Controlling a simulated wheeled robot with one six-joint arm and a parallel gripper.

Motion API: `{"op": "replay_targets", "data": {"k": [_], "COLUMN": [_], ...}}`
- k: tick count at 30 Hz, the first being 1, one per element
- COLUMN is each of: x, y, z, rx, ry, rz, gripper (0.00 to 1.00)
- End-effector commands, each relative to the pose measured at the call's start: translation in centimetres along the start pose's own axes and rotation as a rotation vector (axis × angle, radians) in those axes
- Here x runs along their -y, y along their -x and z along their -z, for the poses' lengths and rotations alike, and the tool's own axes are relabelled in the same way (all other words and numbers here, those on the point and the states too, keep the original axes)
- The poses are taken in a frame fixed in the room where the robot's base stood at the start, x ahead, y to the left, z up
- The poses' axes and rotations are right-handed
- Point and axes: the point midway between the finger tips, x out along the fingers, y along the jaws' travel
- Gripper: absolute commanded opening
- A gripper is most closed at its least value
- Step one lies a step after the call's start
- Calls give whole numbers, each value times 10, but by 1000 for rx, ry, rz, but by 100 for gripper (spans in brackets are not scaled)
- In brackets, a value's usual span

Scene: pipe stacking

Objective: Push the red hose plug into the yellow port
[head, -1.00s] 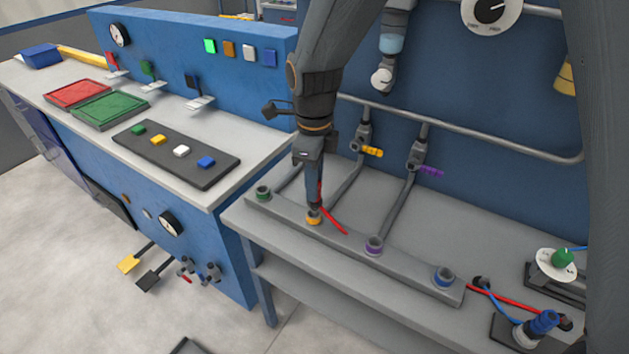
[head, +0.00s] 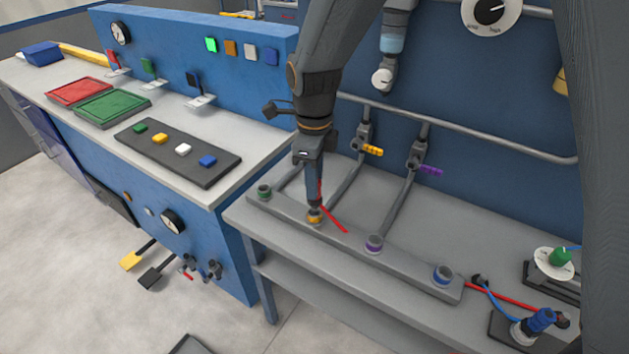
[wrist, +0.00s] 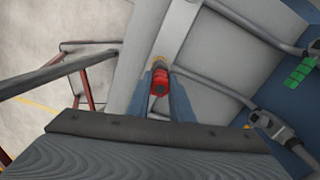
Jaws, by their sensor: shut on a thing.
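My gripper (head: 315,203) points down over the yellow port (head: 314,217) on the grey port bar (head: 408,264). In the wrist view my gripper (wrist: 160,80) is shut on the red hose plug (wrist: 160,83), which sits between its two blue-grey fingers. In the head view the fingers hide most of the plug, and its short red hose (head: 334,220) sticks out to the right. The fingertips are at the port's mouth. I cannot tell how deep the plug sits. A bit of the yellow ring shows past the plug in the wrist view.
A green port (head: 264,191) lies left on the bar; a purple port (head: 374,243) and a blue port (head: 444,274) lie right. Yellow (head: 373,151) and purple (head: 431,171) valve handles stand behind. A blue plug (head: 543,318) stands at the lower right.

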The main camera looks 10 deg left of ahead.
Motion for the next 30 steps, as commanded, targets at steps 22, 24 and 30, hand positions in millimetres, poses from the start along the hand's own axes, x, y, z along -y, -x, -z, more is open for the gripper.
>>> {"op": "replay_targets", "data": {"k": [22,24,30], "x": [0,0,0], "y": [-6,-8,-12], "z": [0,0,0], "rx": [0,0,0], "ry": [0,0,0], "rz": [0,0,0], "gripper": [0,0,0]}}
